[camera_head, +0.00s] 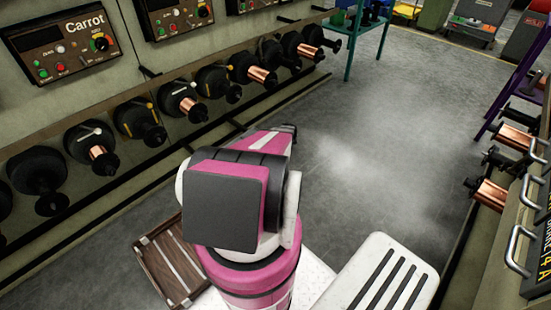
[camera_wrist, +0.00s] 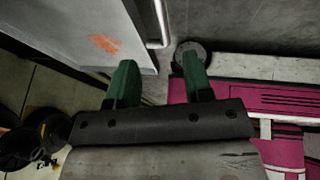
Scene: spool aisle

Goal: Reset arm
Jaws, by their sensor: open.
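My gripper (camera_wrist: 158,82) shows in the wrist view with its two green fingers apart. It is open and nothing is between the fingers. In the head view my pink and black arm stands in the lower middle and the gripper is hidden behind it. Beyond the fingers in the wrist view are a light panel (camera_wrist: 85,30) with an orange smudge and a grey floor.
A row of black spools, some with copper wire (camera_head: 262,75), lines the left wall below control panels, one labelled Carrot (camera_head: 62,42). Copper spools (camera_head: 490,193) and metal handles (camera_head: 520,247) stand at right. The aisle floor (camera_head: 365,140) is clear.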

